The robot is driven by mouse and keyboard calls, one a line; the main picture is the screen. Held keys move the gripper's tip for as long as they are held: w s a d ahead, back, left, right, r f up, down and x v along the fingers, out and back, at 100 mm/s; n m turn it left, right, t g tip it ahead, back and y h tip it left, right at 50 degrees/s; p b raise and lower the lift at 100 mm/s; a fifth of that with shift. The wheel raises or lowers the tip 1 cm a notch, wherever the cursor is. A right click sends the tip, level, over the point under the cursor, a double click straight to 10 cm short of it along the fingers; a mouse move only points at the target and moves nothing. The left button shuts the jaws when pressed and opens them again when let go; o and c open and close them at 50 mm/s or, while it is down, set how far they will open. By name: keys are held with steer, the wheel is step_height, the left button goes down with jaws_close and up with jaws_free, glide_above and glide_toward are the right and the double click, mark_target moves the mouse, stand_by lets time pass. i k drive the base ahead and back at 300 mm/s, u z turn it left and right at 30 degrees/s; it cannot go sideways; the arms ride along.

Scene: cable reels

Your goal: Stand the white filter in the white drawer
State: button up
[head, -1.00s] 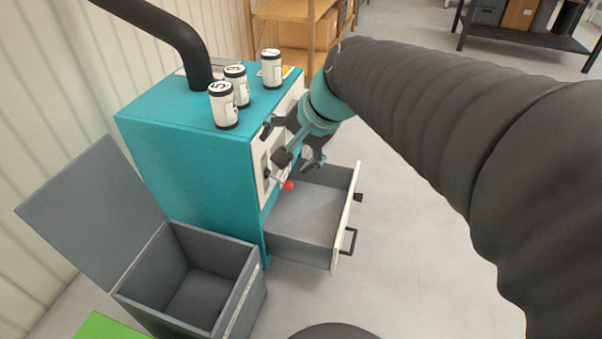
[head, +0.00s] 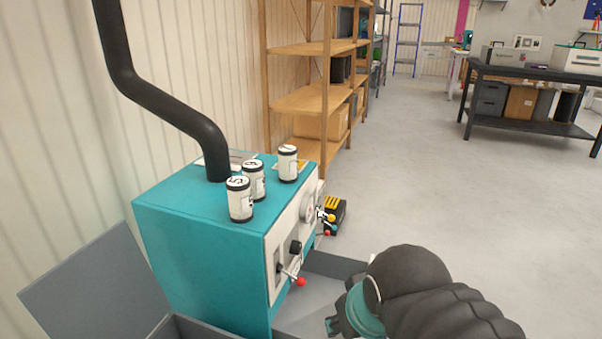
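Three white canisters with black ends and black marks stand upright on top of the teal cabinet: a front one (head: 240,201), a middle one (head: 254,182) and a back one (head: 288,164). I cannot tell which is the white filter. The drawer (head: 312,296) is pulled out low on the cabinet's right side; its grey inside partly shows and looks empty there. Its white front is hidden by my arm or out of frame. My gripper (head: 338,325) is at the bottom edge, over the drawer area, below and right of the canisters. Its fingers are mostly cut off or hidden.
The teal cabinet (head: 200,260) has a black pipe (head: 165,105) rising from its top and a red-tipped lever (head: 299,281) on its panel. A grey bin with a raised lid (head: 95,290) stands front left. A yellow-and-black object (head: 336,214) is behind. The floor to the right is clear.

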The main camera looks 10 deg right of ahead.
mark_target(327, 317)
steer(key=z, duration=1.9)
steer(key=i, duration=2.45)
steer(key=u, duration=3.35)
